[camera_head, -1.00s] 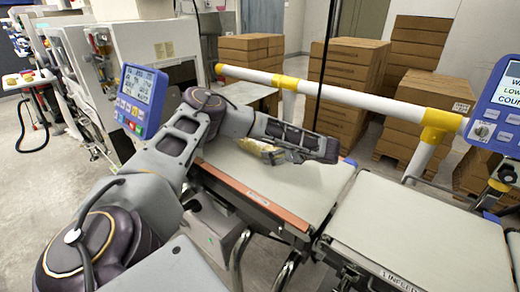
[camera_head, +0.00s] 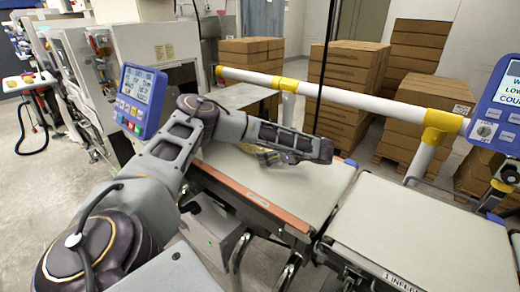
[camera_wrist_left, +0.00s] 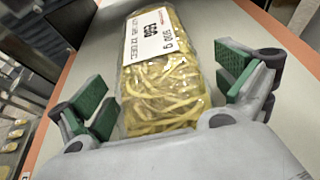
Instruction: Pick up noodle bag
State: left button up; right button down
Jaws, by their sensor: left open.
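The noodle bag is a clear bag of yellow noodles (camera_wrist_left: 165,85) with a white label reading "EGG" and a weight. It lies on the pale belt. In the left wrist view my left gripper (camera_wrist_left: 163,90) is open, with one green-padded finger on each side of the bag's near end. The bag lies between the fingers, and a gap shows on the right side. In the head view only part of the bag (camera_head: 257,149) shows, because my left forearm and wrist cover the rest along with much of the gripper. My right gripper is not in view.
The belt section (camera_head: 310,195) around the bag is otherwise bare. A second empty belt section (camera_head: 425,235) lies to its right. A white and yellow rail (camera_head: 365,103) runs behind the belts. A blue display panel (camera_head: 142,98) stands at left. Stacked cartons (camera_head: 350,75) stand behind.

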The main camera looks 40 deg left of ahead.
pick_arm(q)
jog(key=shift+s, duration=0.1)
jog(key=c, duration=1.6)
jog(key=shift+o, duration=0.2)
jog(key=shift+r, duration=0.1)
